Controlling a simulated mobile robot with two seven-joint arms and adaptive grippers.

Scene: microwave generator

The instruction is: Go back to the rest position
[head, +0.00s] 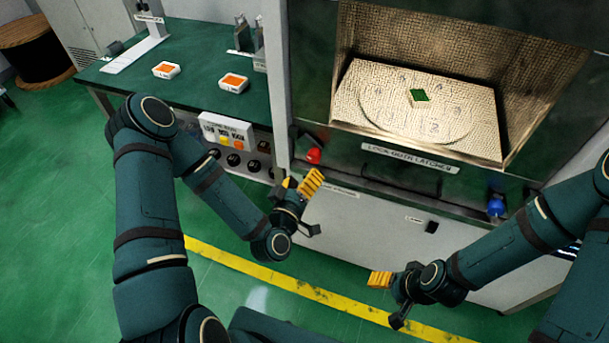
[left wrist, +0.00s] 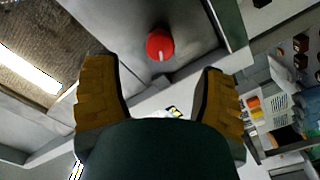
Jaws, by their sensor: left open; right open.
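My left gripper (head: 300,184) is in front of the microwave generator's front, just below a red knob (head: 314,156). In the left wrist view its two yellow fingers are spread apart with nothing between them, and the red knob (left wrist: 160,45) shows beyond them, apart from the fingers. My right gripper (head: 383,288) is low in front of the white cabinet (head: 375,222), at the right of the head view. It is open, and I see nothing in it. Its fingers are partly hidden by the viewing angle.
The microwave chamber (head: 350,105) is open, with a green block (head: 419,96) on its numbered round plate. A blue knob (head: 496,206) is at the right. A green table (head: 200,98) with two orange-topped white items stands at the left. A yellow line (head: 270,282) crosses the floor.

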